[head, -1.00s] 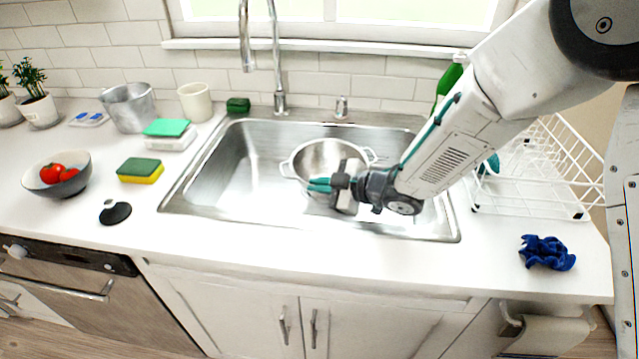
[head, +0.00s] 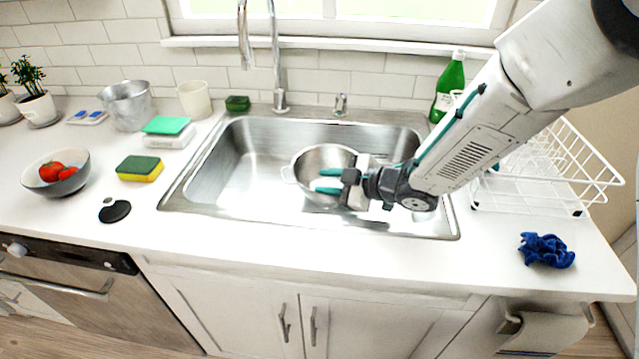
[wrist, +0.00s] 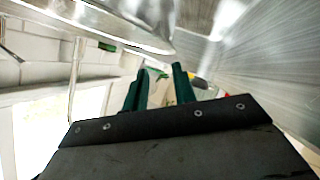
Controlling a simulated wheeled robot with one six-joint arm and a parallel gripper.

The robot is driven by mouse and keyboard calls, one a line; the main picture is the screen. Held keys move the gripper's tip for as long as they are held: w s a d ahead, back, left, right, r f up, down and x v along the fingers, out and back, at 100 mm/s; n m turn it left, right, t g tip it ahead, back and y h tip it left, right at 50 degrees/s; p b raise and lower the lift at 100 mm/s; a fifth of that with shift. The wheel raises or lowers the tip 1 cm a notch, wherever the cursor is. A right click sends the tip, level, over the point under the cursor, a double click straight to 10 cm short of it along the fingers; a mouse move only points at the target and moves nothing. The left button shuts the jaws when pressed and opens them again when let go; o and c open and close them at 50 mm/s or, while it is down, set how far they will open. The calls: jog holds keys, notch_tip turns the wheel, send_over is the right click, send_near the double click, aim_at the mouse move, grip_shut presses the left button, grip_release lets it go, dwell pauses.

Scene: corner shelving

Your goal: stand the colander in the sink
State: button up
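The colander (head: 318,158) is a round metal bowl with loop handles. It appears upright in the metal sink (head: 232,172), right of the middle, though my gripper hides its near right side and base. My gripper (head: 318,181) is at the colander's near side, its two teal fingers apart. In the wrist view the fingers (wrist: 160,76) are spread with nothing between them. There the colander's shiny wall (wrist: 120,18) lies beyond the tips at the top, not between them. I cannot tell whether a finger touches it.
The faucet (head: 278,60) rises behind the sink. A green bottle (head: 449,88) stands at its back right corner, and a white dish rack (head: 560,165) is to the right. A sponge (head: 140,168) and bowl (head: 75,185) lie left. A blue cloth (head: 546,250) is at front right.

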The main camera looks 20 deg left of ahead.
jog(key=v, duration=0.9)
jog(key=shift+d, duration=0.15)
